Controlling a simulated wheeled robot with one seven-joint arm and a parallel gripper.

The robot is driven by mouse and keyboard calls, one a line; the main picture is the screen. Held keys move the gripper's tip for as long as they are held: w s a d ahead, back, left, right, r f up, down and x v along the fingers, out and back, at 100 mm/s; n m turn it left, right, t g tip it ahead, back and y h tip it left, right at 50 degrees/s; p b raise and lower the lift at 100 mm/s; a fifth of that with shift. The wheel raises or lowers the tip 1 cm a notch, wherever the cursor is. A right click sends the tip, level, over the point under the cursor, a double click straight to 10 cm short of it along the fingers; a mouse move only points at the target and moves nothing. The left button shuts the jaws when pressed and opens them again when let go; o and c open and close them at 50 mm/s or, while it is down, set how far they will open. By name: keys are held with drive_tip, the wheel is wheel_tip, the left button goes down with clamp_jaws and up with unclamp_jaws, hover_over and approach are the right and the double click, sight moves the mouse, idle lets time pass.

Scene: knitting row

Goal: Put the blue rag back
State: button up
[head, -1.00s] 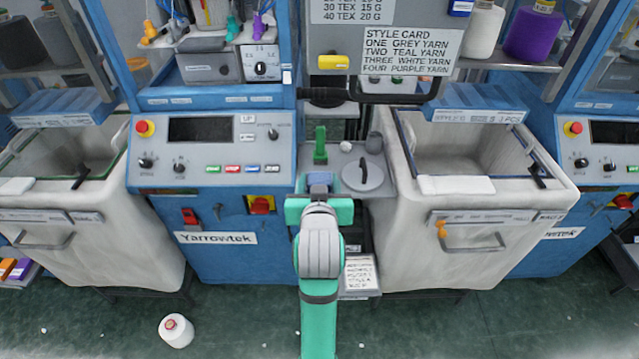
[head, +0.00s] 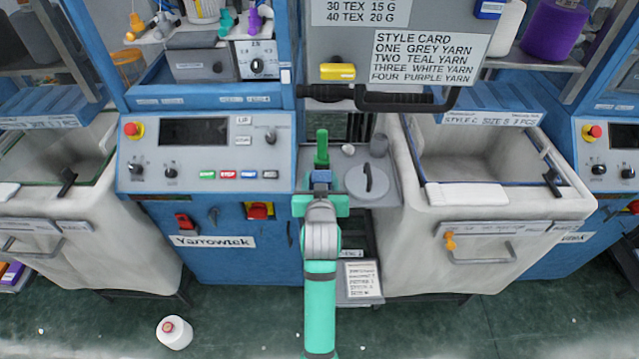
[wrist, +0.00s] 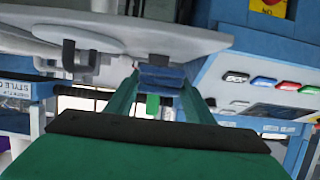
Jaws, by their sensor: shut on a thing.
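My gripper (head: 321,186) is at the left part of the small grey shelf between the machine and the right bin. It is shut on the blue rag (head: 322,176), a small folded blue piece that also shows between the fingertips in the wrist view (wrist: 161,77). A green upright thing (head: 321,148) stands just behind the rag in the head view. My gripper and arm hide part of the shelf below. I cannot tell whether the rag touches the shelf.
The blue machine's panel (head: 205,152) is close on the left and a white bin (head: 415,215) on the right. A white cone (head: 174,332) is on the floor.

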drive_tip(key=shift+w+d+f, duration=0.1)
drive_tip(key=shift+f, duration=0.8)
drive_tip(key=shift+a+f, duration=0.25)
drive_tip(key=shift+f, duration=0.3)
drive_tip(key=shift+d, duration=0.2)
drive_tip(key=shift+s, duration=0.2)
drive_tip(key=o, duration=1)
drive_tip(key=shift+f, duration=0.1)
drive_tip(key=shift+c, duration=0.2)
